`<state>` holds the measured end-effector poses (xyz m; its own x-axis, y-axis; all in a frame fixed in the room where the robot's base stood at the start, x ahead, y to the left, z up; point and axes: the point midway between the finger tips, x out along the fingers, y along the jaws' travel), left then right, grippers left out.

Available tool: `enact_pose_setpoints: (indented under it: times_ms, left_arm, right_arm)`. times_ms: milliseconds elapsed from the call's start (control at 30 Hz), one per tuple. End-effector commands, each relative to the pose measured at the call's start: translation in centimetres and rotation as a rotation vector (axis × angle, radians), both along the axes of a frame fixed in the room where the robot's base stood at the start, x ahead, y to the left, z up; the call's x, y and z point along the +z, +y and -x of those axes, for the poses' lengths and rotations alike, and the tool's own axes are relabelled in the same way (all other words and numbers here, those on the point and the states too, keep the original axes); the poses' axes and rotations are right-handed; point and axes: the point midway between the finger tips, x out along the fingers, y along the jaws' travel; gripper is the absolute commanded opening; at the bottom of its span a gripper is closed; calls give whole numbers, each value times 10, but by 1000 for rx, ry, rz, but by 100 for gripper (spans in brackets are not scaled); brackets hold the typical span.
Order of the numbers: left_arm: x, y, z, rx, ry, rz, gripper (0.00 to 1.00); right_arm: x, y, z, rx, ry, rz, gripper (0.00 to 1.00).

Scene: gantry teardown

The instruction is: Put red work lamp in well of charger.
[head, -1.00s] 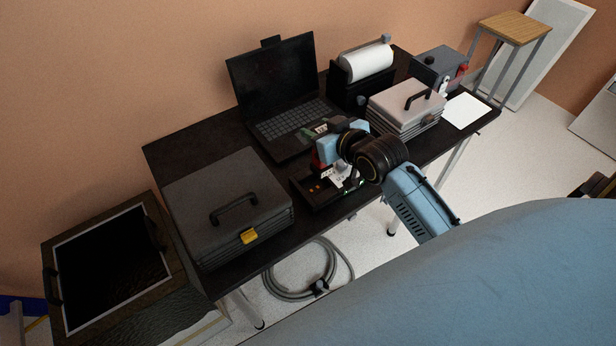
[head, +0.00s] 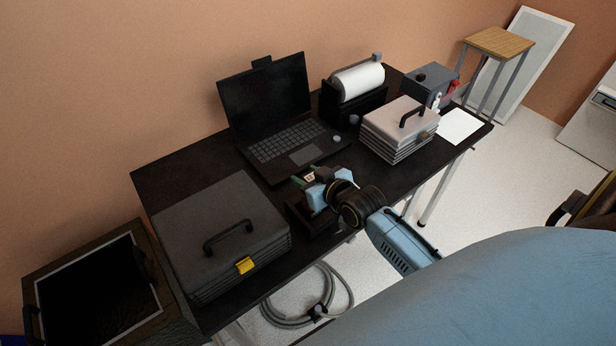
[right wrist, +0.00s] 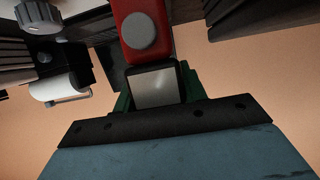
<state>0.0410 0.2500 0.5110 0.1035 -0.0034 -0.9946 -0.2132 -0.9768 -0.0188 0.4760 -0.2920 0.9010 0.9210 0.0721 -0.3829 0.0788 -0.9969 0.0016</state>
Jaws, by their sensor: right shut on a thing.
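My right gripper (head: 316,183) is over the dark charger (head: 298,216) near the table's front edge. The gripper and forearm cover much of the charger, and its well cannot be seen. In the right wrist view the red work lamp (right wrist: 142,22) has a grey round button and sits at the green jaws (right wrist: 155,90), with a pale square face between them. The gripper is shut on the lamp. In the head view the lamp is hidden by the gripper, so I cannot tell whether it touches the charger. My left gripper is not in view.
A laptop (head: 272,105) stands open behind the gripper. A dark toolbox (head: 190,225) is to the left. A light case (head: 385,135), a paper roll (head: 358,82) and a grey box (head: 425,85) are to the right. A coiled hose (head: 290,318) lies on the floor.

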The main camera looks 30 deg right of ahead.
Motion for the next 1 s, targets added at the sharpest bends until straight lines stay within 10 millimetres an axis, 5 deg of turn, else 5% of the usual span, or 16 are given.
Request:
enact_pose_setpoints:
  times_ms: [200, 233, 400, 733, 1000]
  left_arm:
    - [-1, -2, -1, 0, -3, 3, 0]
    - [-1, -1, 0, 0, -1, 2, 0]
    - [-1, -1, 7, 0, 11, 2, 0]
    - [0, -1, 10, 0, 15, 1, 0]
    - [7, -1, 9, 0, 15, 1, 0]
  right_arm:
    - [-1, 0, -1, 0, -2, 0, 0]
    - [-3, 0, 0, 0, 0, 0, 43]
    - [-2, 0, 0, 0, 0, 0, 63]
    - [2, 0, 0, 0, -1, -1, 63]
    - [17, -3, 40, 0, 3, -1, 63]
